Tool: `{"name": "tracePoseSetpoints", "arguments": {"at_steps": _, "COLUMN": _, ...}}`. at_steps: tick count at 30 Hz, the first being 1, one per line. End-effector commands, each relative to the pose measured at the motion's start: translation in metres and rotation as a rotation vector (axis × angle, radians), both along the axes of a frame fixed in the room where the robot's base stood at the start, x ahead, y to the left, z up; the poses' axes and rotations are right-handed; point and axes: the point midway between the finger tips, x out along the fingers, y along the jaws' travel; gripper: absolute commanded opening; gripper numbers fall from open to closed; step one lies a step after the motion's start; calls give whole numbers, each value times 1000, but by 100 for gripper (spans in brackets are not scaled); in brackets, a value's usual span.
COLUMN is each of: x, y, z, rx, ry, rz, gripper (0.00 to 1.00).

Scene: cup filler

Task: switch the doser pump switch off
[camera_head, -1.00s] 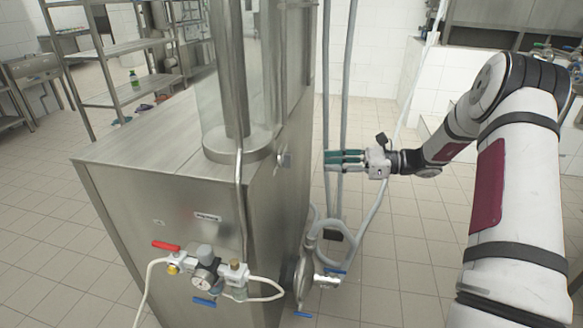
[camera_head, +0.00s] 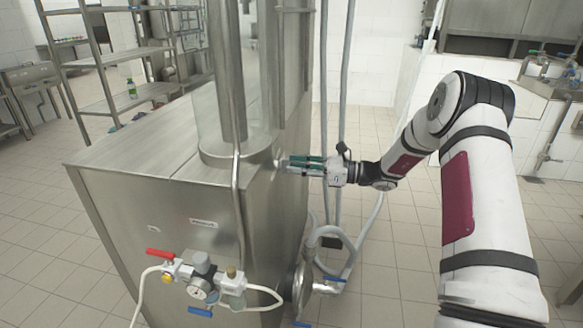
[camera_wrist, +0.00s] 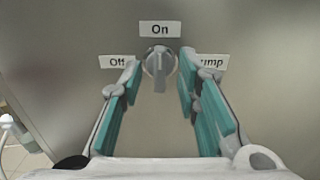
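The doser pump switch (camera_wrist: 159,65) is a round metal rotary knob on the steel panel, in the upper middle of the wrist view. Its grip bar stands upright, in line with the "On" label (camera_wrist: 160,29) above it. An "Off" label (camera_wrist: 117,62) is on the left and a partly hidden label ending in "ump" on the right. My gripper (camera_wrist: 159,84) is open, its teal-padded fingers on either side of the knob's front. I cannot tell whether they touch it. In the head view my gripper (camera_head: 283,164) reaches the machine's side, and its fingertips hide the knob.
The steel machine (camera_head: 130,150) fills the left and middle. Grey pipes (camera_head: 334,110) rise just behind my gripper. A valve assembly with a red handle (camera_head: 160,253) is on the front face.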

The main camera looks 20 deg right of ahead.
Motion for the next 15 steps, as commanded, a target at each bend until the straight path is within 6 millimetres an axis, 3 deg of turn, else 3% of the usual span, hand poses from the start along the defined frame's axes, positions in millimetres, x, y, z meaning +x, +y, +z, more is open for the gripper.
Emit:
{"name": "tracePoseSetpoints", "arguments": {"at_steps": 6, "x": 8, "y": 14, "z": 0, "rx": -1, "ry": 0, "rz": 0, "gripper": 30}}
{"name": "tracePoseSetpoints", "arguments": {"at_steps": 15, "x": 9, "y": 15, "z": 0, "rx": -1, "ry": 0, "rz": -1, "gripper": 30}}
